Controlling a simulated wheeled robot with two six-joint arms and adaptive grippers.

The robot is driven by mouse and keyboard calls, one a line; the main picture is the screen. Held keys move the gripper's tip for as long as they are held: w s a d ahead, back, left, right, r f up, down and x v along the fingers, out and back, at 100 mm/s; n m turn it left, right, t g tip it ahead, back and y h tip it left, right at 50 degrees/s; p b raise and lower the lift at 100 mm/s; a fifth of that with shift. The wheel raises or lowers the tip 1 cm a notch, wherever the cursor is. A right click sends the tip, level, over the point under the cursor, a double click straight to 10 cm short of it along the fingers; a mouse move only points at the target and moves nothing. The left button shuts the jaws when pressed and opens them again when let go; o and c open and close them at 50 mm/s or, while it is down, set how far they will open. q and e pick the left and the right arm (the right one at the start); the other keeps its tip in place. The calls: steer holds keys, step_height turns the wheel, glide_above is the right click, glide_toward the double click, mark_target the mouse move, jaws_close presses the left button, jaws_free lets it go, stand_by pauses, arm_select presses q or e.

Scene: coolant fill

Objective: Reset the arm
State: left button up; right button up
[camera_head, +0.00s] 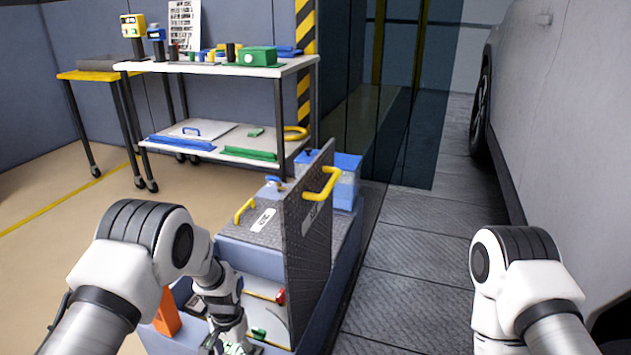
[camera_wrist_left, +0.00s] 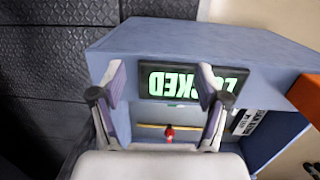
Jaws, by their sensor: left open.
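My left arm (camera_head: 140,255) comes in from the left and reaches down over an open blue-grey cabinet (camera_head: 340,285). My left gripper (camera_head: 232,343) is at the cabinet's near side, partly cut off by the bottom edge. In the left wrist view the gripper (camera_wrist_left: 163,82) is open, with nothing between its fingers. Beyond the fingers is a dark display (camera_wrist_left: 190,82) with green letters, partly hidden, of which "CKED" is readable upside down. A red knob (camera_wrist_left: 169,132) on a yellow bar shows inside. My right arm (camera_head: 520,290) stands at the right; its gripper is out of view.
A dark panel (camera_head: 308,240) with a yellow handle (camera_head: 322,184) stands upright on the cabinet, close right of my left arm. An orange piece (camera_head: 167,313) is beside the wrist. A cart (camera_head: 215,68) stands behind; a vehicle (camera_head: 560,110) is right. The grey floor (camera_head: 410,270) between is clear.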

arm_select(q)
steer(key=s+a+f+n+g+b, duration=0.1)
steer(key=s+a+f+b, duration=0.1)
steer(key=s+f, duration=0.55)
steer(key=s+a+f+g+b, duration=0.1)
steer(key=s+a+f+b, duration=0.2)
steer(key=s, duration=0.7)
steer(key=s+a+n+t+b, duration=0.1)
steer(key=s+n+t+b, duration=0.15)
steer(key=s, duration=1.45)
steer(key=w+r+p, duration=0.3)
steer(key=r+p, duration=3.3)
steer(key=p, duration=0.2)
steer(key=shift+r+n+t, duration=0.2)
steer(key=shift+n+t, duration=0.15)
